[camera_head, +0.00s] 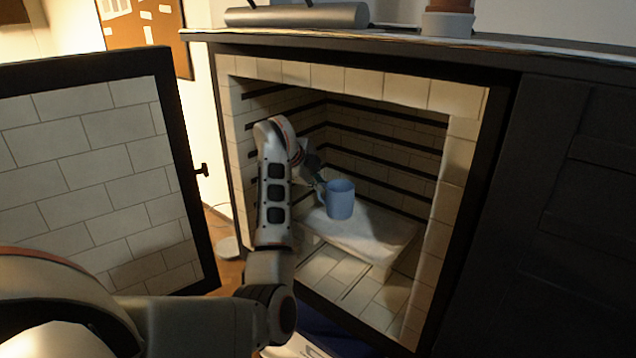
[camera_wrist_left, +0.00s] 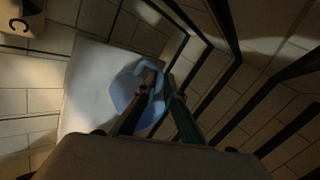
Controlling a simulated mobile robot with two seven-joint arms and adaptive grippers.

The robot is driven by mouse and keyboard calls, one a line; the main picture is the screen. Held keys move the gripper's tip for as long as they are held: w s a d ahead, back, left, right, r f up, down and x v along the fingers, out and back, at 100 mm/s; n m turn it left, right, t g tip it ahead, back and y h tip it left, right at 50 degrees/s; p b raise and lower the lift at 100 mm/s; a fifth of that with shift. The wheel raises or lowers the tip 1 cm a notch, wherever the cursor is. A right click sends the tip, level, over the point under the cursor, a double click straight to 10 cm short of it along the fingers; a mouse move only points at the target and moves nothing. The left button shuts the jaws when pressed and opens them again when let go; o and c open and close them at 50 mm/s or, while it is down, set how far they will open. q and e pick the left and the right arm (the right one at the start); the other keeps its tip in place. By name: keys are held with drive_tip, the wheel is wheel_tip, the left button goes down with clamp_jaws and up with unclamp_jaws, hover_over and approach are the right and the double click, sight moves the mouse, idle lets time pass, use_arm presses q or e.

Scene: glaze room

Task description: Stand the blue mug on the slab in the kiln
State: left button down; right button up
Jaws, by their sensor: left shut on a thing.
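The blue mug (camera_head: 341,201) is upright inside the kiln (camera_head: 345,82), over the back left part of the pale slab (camera_head: 378,240). My left gripper (camera_head: 322,187) reaches in from the left and is shut on the mug's handle side. In the left wrist view the fingers (camera_wrist_left: 157,88) close on the handle, with the mug (camera_wrist_left: 122,92) partly hidden behind them and the slab (camera_wrist_left: 88,85) beneath. I cannot tell whether the mug's base touches the slab or hangs just above it. My right gripper is not in view.
The brick-lined kiln door (camera_head: 85,165) stands open at the left. Dark rails run along the kiln's inner walls, close beside my left gripper. The slab's front right part is bare. A grey roll-shaped thing (camera_head: 297,16) and a pot (camera_head: 447,22) stand on top of the kiln.

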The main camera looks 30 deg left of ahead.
use_arm(q)
drive_tip(key=c, duration=2.1)
unclamp_jaws()
drive_tip(key=shift+f, duration=0.1)
drive_tip(key=shift+c, duration=0.2)
drive_tip(key=p+v, duration=0.3)
drive_tip(key=v, duration=0.9)
drive_tip(key=shift+r, duration=0.2)
